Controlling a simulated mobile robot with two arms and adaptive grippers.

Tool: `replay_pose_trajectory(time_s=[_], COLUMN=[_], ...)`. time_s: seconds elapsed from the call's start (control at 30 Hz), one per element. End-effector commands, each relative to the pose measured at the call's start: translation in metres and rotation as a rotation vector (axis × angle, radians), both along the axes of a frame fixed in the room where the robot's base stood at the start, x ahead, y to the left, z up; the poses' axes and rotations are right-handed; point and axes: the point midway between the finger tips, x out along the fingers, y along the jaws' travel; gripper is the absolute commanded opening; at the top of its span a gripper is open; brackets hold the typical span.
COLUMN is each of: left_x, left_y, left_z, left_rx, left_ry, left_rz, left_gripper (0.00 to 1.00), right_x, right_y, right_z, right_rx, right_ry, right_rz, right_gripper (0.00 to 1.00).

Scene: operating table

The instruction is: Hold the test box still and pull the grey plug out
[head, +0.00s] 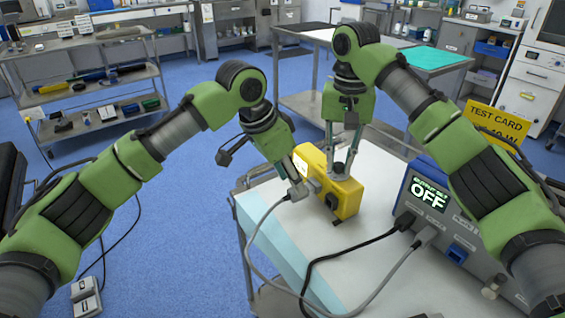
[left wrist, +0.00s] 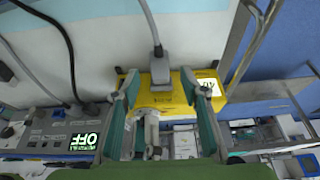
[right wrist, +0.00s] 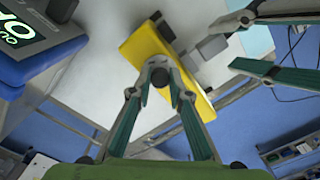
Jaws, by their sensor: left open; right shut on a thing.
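The yellow test box (head: 347,198) stands on the white-topped table, and also shows in the left wrist view (left wrist: 238,91) and the right wrist view (right wrist: 143,48). The grey plug (head: 299,192) sits at the box's side, with a grey cable running from it; it also shows in the left wrist view (left wrist: 160,71). My left gripper (left wrist: 162,90) is open, its fingers spread on either side of the plug, apart from it. My right gripper (right wrist: 160,72) comes from above and is shut on the test box, at a dark round part; the exact contact is partly hidden.
A blue and grey device (head: 455,215) with a display reading OFF stands to the right. Black and grey cables curve over the table (head: 285,240) in front of the box. A yellow test card (head: 495,128) stands behind the device. Shelves stand at the back left.

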Motion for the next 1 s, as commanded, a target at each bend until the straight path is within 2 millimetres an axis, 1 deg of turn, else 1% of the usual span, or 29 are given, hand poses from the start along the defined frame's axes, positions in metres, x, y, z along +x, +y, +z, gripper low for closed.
replay_pose_trajectory(time_s=[0.03, 0.1, 0.23, 0.4, 0.6, 0.63, 0.67, 0.7, 0.77, 0.8, 0.87, 0.9, 0.93, 0.97, 1.0], left_x=[0.001, 0.003, 0.006, 0.007, 0.007, 0.007, 0.007, 0.007, 0.007, 0.007, 0.007, 0.007, 0.007, 0.007, 0.007], left_y=[-0.003, -0.006, -0.01, -0.012, -0.012, -0.012, -0.012, -0.012, -0.012, -0.012, -0.012, -0.012, -0.012, -0.012, -0.012], left_z=[-0.008, -0.017, -0.028, -0.033, -0.033, -0.033, -0.033, -0.033, -0.033, -0.033, -0.033, -0.033, -0.033, -0.033, -0.033], left_rx=[0.0, 0.001, 0.0, -0.001, -0.001, -0.001, -0.001, -0.001, -0.001, -0.001, -0.001, -0.001, -0.001, -0.001, -0.001], left_ry=[0.001, 0.001, 0.001, -0.001, 0.0, 0.0, 0.0, 0.0, 0.0, 0.0, 0.0, 0.0, 0.0, 0.0, 0.0], left_rz=[0.0, -0.001, 0.0, -0.001, -0.001, -0.001, -0.001, -0.001, -0.001, -0.001, -0.001, -0.001, -0.001, -0.001, -0.001], left_gripper=[0.4, 0.4, 0.4, 0.4, 0.4, 0.38, 0.3, 0.2, 0.04, 0.0, 0.0, 0.12, 0.05, 0.0, 0.0], right_x=[0.0, 0.0, 0.0, 0.0, 0.0, 0.0, 0.0, 0.0, 0.0, 0.0, 0.0, 0.0, 0.0, 0.0, 0.0], right_y=[0.0, 0.0, 0.0, 0.0, 0.0, 0.0, 0.0, 0.0, 0.0, 0.0, 0.0, 0.0, 0.0, 0.0, 0.0], right_z=[0.0, 0.0, 0.0, 0.0, 0.0, 0.0, 0.0, 0.0, 0.0, 0.0, 0.0, 0.0, 0.0, 0.0, 0.0], right_rx=[0.001, 0.001, 0.001, 0.001, 0.001, 0.001, 0.001, 0.001, 0.001, 0.001, 0.001, 0.001, 0.001, 0.001, 0.001], right_ry=[-0.001, -0.001, -0.001, -0.001, -0.001, -0.001, -0.001, -0.001, -0.001, -0.001, -0.001, -0.001, -0.001, -0.001, -0.001], right_rz=[0.0, 0.0, 0.0, 0.0, 0.0, 0.0, 0.0, 0.0, 0.0, 0.0, 0.0, 0.0, 0.0, 0.0, 0.0], right_gripper=[0.0, 0.0, 0.0, 0.0, 0.0, 0.0, 0.0, 0.0, 0.0, 0.0, 0.0, 0.0, 0.0, 0.0, 0.0])
